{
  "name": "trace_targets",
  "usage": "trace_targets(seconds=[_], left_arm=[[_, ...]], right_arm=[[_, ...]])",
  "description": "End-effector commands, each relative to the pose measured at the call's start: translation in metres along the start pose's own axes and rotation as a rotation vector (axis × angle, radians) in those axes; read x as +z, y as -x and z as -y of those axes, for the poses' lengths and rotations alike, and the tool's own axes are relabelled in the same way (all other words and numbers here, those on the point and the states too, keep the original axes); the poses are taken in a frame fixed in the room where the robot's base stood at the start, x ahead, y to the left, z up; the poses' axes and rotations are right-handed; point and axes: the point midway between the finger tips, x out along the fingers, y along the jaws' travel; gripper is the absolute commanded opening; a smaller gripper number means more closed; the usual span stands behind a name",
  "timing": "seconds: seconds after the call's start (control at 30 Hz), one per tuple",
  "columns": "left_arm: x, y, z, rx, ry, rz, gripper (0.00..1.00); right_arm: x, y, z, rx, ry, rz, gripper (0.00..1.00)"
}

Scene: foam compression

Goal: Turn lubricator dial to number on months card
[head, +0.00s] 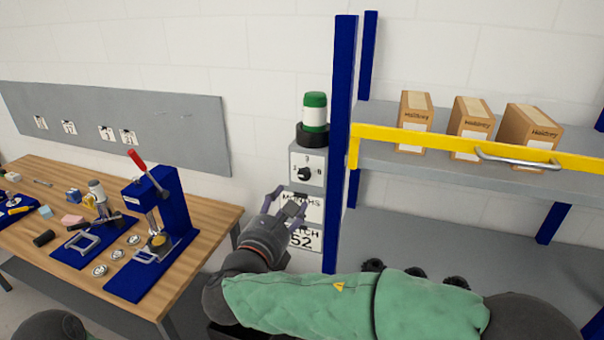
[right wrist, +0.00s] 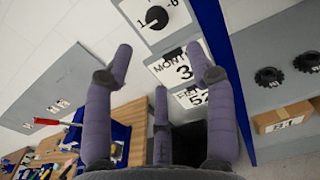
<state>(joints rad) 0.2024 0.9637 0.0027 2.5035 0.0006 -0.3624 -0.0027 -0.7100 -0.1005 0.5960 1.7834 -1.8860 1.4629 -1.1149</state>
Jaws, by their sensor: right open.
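The lubricator dial is a black round knob (head: 304,174) on a white plate on a grey box, under a green-and-white canister (head: 315,110). Numbers surround the knob; its pointer direction is too small to tell. The knob also shows at the top of the right wrist view (right wrist: 157,17). Below it hangs the months card (head: 315,208), partly hidden by my right gripper in the head view; in the right wrist view the card (right wrist: 172,70) reads 3. My right gripper (head: 289,197) is open and empty, in front of the months card and below the dial. My left gripper is not visible.
A card reading 52 (head: 303,240) hangs below the months card. A blue shelf post (head: 340,140) stands close right of the dial, with a yellow bar (head: 450,145) and boxes beyond. A wooden bench (head: 205,222) with a blue press (head: 160,210) stands left.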

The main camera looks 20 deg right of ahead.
Motion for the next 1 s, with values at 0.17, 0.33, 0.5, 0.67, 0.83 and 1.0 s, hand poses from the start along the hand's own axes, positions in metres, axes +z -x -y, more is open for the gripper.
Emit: trace_targets(seconds=[0.17,0.33,0.5,0.67,0.83,1.0], left_arm=[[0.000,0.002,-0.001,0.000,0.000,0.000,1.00],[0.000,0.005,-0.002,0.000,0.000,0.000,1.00],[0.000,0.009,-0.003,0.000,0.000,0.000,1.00],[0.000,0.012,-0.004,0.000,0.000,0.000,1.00],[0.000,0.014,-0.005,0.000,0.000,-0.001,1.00],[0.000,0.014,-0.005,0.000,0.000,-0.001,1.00]], right_arm=[[0.014,-0.006,0.002,-0.005,0.000,0.033,0.56],[0.013,-0.032,0.003,-0.008,0.001,0.030,0.56],[0.014,-0.063,0.003,-0.008,0.001,0.029,0.56],[0.015,-0.087,0.002,-0.006,0.000,0.029,0.56],[0.015,-0.101,0.002,-0.005,-0.001,0.029,0.56],[0.015,-0.106,0.002,-0.004,-0.001,0.029,0.56]])
